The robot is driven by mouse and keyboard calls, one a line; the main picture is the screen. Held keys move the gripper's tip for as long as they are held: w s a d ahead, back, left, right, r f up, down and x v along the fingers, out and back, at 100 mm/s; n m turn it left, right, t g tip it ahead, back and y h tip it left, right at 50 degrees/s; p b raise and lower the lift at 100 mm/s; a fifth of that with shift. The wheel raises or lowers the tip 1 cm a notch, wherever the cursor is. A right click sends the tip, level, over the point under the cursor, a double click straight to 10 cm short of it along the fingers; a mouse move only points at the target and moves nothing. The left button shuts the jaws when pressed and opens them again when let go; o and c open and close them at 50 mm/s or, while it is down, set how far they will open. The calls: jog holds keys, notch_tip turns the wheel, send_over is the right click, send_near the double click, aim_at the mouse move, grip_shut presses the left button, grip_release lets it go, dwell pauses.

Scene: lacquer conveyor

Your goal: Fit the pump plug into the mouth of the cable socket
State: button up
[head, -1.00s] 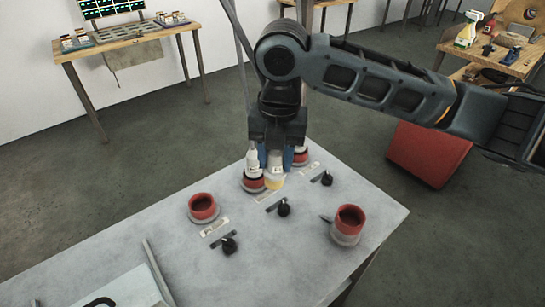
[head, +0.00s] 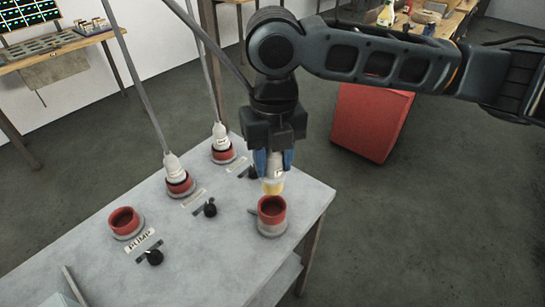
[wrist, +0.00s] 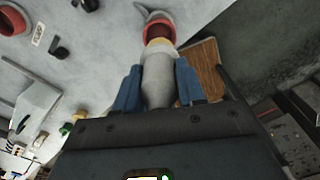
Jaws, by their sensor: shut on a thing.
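My gripper (head: 273,166) is shut on a pale plug with a yellow end (head: 273,187), pointing down. In the wrist view the plug (wrist: 157,78) lies between the blue fingers. The red, round cable socket (head: 271,222) stands on a grey base on the bench, with a small grey handle or lid at its left. The plug's yellow end is just above the socket's open mouth, apart from it in the head view. In the wrist view the yellow end overlaps the red mouth (wrist: 160,30), so the gap cannot be judged there.
An empty red socket (head: 125,221) sits by a PUMP label (head: 143,241). Two other sockets hold white plugs (head: 175,168) (head: 220,137) with cables rising. Black knobs (head: 210,209) stand along the grey bench (head: 205,255). A red box (head: 370,122) is on the floor behind.

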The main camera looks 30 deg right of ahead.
aim_at(272, 179)
jog(key=shift+f+b, duration=1.75)
jog(key=shift+f, duration=0.75)
jog(key=shift+f+b, duration=1.35)
jog(key=shift+f, duration=0.6)
jog(key=o, duration=1.3)
jog(key=shift+c, duration=0.2)
jog(key=shift+r, duration=0.1)
notch_tip(272, 179, up, 7)
jog(key=shift+f, duration=0.15)
jog(key=shift+r, duration=0.5)
